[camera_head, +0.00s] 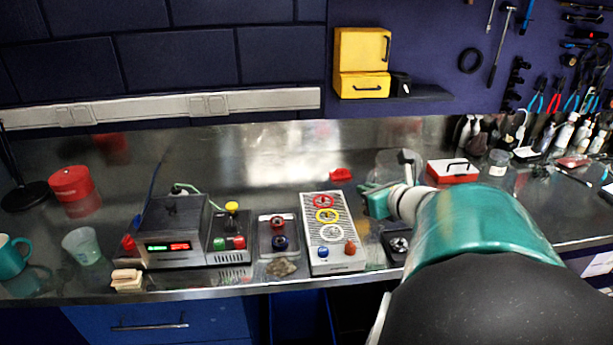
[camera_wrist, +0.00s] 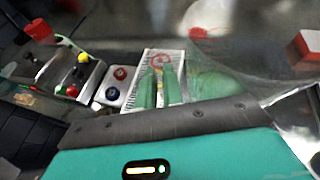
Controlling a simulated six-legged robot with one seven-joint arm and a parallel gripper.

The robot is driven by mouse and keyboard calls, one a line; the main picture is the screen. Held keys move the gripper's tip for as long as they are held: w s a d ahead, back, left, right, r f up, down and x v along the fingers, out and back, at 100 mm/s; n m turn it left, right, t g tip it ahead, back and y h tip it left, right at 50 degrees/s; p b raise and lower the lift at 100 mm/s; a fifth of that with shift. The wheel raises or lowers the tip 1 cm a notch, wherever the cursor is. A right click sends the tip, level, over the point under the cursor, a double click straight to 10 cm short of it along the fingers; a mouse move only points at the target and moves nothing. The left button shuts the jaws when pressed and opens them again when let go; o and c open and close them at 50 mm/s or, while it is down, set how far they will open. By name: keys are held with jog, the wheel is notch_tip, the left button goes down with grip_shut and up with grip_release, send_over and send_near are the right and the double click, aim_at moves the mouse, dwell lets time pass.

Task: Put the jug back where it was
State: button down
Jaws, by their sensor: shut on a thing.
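A clear, see-through jug (camera_head: 386,164) shows faintly just behind my gripper (camera_head: 372,200) in the head view, right of the grey panel with coloured rings. In the wrist view, the jug (camera_wrist: 245,72) is a large transparent curved shape right of my green fingers (camera_wrist: 160,88). My gripper is shut on the jug at its side; the exact grip point is hard to make out through the clear wall. My arm hides part of the bench beyond it. I cannot tell whether the jug's base touches the bench.
The ringed panel (camera_head: 336,258), a small tray with knobs (camera_head: 279,238) and a display unit (camera_head: 174,228) stand left of my gripper. A red box (camera_head: 452,171) and a glass jar (camera_head: 498,163) stand to the right. A translucent cup (camera_head: 82,246) is far left. The back middle is fairly clear.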

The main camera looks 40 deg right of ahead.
jog(key=shift+w+d+f, duration=0.2)
jog(key=shift+w, duration=0.3)
jog(key=shift+w+d+f, duration=1.2)
jog(key=shift+d+f, duration=0.6)
jog(key=shift+f, duration=0.3)
jog(key=shift+w+d+f, duration=1.25)
jog(key=shift+d+f, duration=0.6)
jog(key=shift+f, duration=0.3)
jog(key=shift+w+d+f, duration=1.2)
jog(key=shift+d+f, duration=0.6)
jog(key=shift+f, duration=0.3)
jog(key=shift+f, duration=0.1)
jog(key=c, duration=1.5)
grip_release()
jog(key=shift+c, duration=0.2)
